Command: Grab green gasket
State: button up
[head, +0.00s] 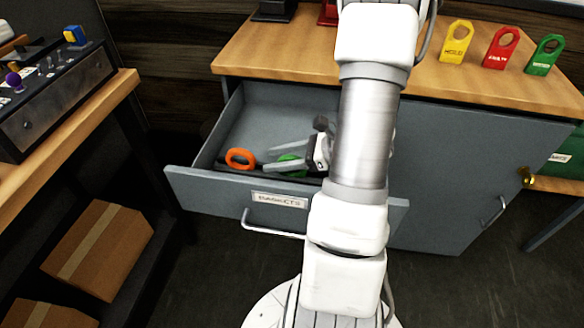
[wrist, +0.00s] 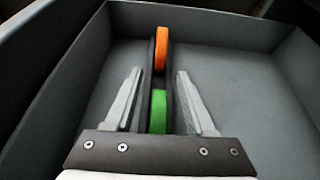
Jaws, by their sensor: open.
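The green gasket (wrist: 158,112) stands on edge in a narrow black holder (wrist: 151,80) inside the open drawer. In the head view the green gasket (head: 288,159) is partly covered by my gripper (head: 267,161). In the wrist view my gripper (wrist: 159,72) is open, with one finger on each side of the green gasket and a visible gap on both sides. An orange gasket (wrist: 162,47) stands in the same holder beyond my fingertips; it also shows in the head view (head: 240,158).
The grey drawer (head: 215,186) has walls around the holder, with bare floor beside it. The wooden countertop (head: 290,55) above carries yellow (head: 456,42), red (head: 500,48) and green (head: 544,55) tags. A bench with a control panel (head: 55,100) stands at left.

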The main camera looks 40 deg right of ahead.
grip_shut()
dwell(0.3)
